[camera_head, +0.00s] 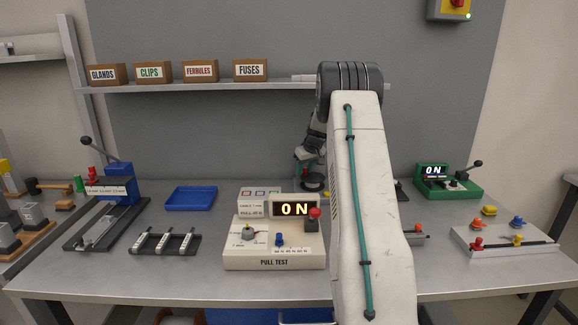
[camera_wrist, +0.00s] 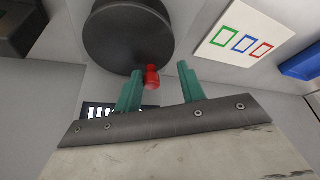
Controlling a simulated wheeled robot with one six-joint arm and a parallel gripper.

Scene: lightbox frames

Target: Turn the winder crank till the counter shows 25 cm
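My gripper (camera_wrist: 160,68) is open in the wrist view, its two green fingers apart. A small red knob (camera_wrist: 152,77) shows between them, nearer the left finger, and contact cannot be told. The knob is at the edge of a large dark round disc (camera_wrist: 128,36). I cannot tell whether these belong to the winder. In the head view my arm hides much of the bench's middle right, and no counter in cm can be made out. The display of the pull test unit (camera_head: 273,262) reads 0 N. A green unit (camera_head: 447,188) with a black-knobbed lever also reads 0 N.
A card (camera_wrist: 245,42) with coloured squares lies right of the disc in the wrist view. On the bench are a blue tray (camera_head: 191,198), a blue lever press (camera_head: 118,180) and a rack (camera_head: 165,242). A grey block (camera_head: 500,246) with coloured knobs is at right.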

